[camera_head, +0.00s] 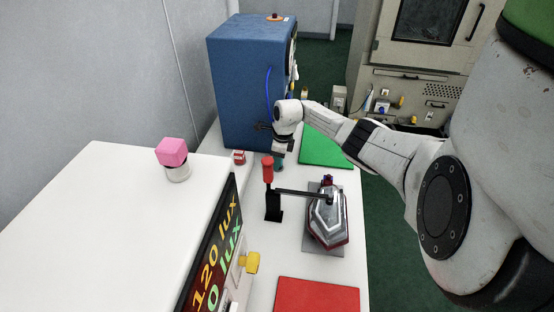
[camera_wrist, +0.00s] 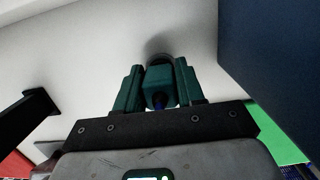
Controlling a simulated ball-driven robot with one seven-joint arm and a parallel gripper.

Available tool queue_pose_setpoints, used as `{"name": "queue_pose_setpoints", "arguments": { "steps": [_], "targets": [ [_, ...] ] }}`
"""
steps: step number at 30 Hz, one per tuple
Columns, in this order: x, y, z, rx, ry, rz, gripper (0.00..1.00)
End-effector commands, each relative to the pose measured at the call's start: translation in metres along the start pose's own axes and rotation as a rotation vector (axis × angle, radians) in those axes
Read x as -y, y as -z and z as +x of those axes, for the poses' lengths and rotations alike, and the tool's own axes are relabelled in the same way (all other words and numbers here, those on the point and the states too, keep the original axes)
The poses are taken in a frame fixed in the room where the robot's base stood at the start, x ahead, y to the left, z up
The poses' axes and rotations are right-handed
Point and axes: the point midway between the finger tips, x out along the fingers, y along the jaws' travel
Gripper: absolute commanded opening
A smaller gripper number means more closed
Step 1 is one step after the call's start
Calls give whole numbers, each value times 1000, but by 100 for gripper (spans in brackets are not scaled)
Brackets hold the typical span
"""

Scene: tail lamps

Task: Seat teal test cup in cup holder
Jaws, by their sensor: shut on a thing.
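The teal test cup (camera_wrist: 160,82) sits between the two teal fingers of my gripper (camera_wrist: 160,88) in the wrist view, and the gripper is shut on it. A grey ring (camera_wrist: 160,57), which may be the cup holder, shows just beyond the cup; I cannot tell whether the cup is inside it or only in front of it. In the head view my gripper (camera_head: 279,162) points down at the white bench beside the blue cabinet, just behind a red handle. The cup is hardly distinguishable from the fingers there.
The blue cabinet (camera_head: 240,85) stands close behind my gripper. The red-handled clamp (camera_head: 268,170) and the tail lamp (camera_head: 327,220) stand in front. A green mat (camera_head: 325,146) lies to the right, a red mat (camera_head: 317,296) at the front. A small red-and-white object (camera_head: 239,157) is left.

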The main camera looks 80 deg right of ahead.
Motion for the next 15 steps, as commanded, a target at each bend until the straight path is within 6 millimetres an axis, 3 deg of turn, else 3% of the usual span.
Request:
{"name": "queue_pose_setpoints", "arguments": {
  "steps": [1, 2, 10, 15],
  "targets": [
    [0, 0, 0, 1, 0, 0, 6],
    [0, 0, 0, 1, 0, 0, 40],
    [0, 0, 0, 1, 0, 0, 66],
    [0, 0, 0, 1, 0, 0, 68]
  ]
}}
